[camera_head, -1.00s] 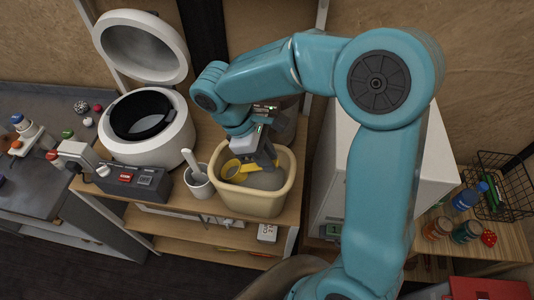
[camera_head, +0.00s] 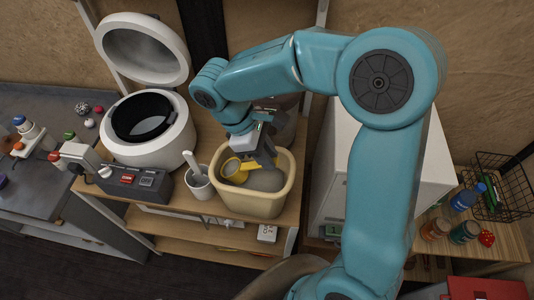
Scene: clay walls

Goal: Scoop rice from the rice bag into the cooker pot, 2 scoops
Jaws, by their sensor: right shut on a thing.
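My right gripper (camera_head: 262,160) is shut on a yellow scoop (camera_head: 231,170) and holds it low inside the cream tub (camera_head: 254,206). Greyish rice (camera_head: 266,180) shows in the tub, on the right side of the scoop. I cannot tell how much rice is in the scoop. The white rice cooker (camera_head: 165,151) stands to the left with its lid (camera_head: 144,49) raised. Its dark pot (camera_head: 143,118) is open at the top, with a lighter patch at the bottom. My left gripper is not in view.
A white cup (camera_head: 199,186) with a utensil in it stands between the cooker and the tub. A control box (camera_head: 130,181) with a red button sits in front of the cooker. A white cabinet (camera_head: 324,185) stands right of the tub. A wire basket (camera_head: 490,190) is at far right.

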